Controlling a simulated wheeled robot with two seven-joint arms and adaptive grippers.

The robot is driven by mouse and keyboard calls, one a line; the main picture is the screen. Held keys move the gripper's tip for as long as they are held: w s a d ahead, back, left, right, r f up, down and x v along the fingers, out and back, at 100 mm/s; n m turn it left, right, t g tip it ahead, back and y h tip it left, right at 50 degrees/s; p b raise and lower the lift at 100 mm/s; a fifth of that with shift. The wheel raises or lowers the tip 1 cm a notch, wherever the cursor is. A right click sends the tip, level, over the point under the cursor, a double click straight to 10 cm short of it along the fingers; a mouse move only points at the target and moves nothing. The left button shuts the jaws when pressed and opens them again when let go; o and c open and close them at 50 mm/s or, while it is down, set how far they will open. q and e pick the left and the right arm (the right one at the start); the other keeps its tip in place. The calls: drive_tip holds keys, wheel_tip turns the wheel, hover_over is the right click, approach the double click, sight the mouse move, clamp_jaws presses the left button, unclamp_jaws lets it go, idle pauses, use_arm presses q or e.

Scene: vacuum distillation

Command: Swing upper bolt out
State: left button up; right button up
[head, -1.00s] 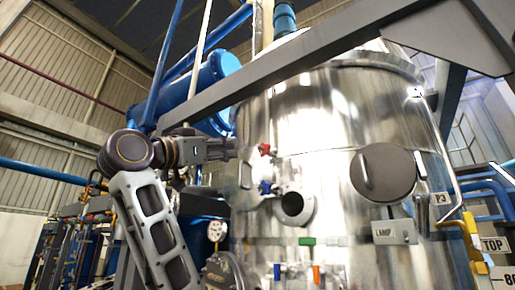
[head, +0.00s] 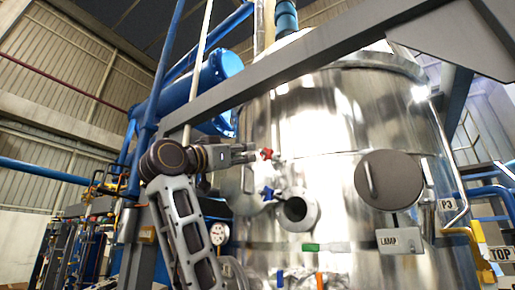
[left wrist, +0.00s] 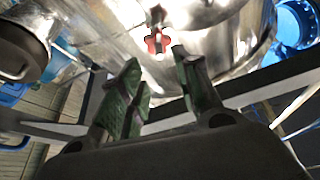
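The upper bolt appears to be the one with the red star-shaped knob (head: 267,154), on the left side of the shiny steel vessel (head: 320,115). The knob also shows beyond my fingertips in the left wrist view (left wrist: 156,42). A blue knob (head: 267,193) sits below the red one. My left gripper (head: 254,153) is just left of the red knob, at about its height. In the left wrist view its two green-padded fingers (left wrist: 160,75) are apart with nothing between them. The bolt's shank and hinge are too small to tell. My right gripper is not in view.
A round open port (head: 297,210) juts out right of the blue knob. A round grey cover (head: 389,179) and a LAMP sign (head: 400,241) are farther right. A grey beam (head: 300,72) crosses above my left arm. A pressure gauge (head: 218,233) is below it.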

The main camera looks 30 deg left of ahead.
sight(260, 151)
use_arm(q)
drive_tip(key=shift+p+x, duration=1.35)
drive_tip(key=shift+x, duration=2.2)
clamp_jaws()
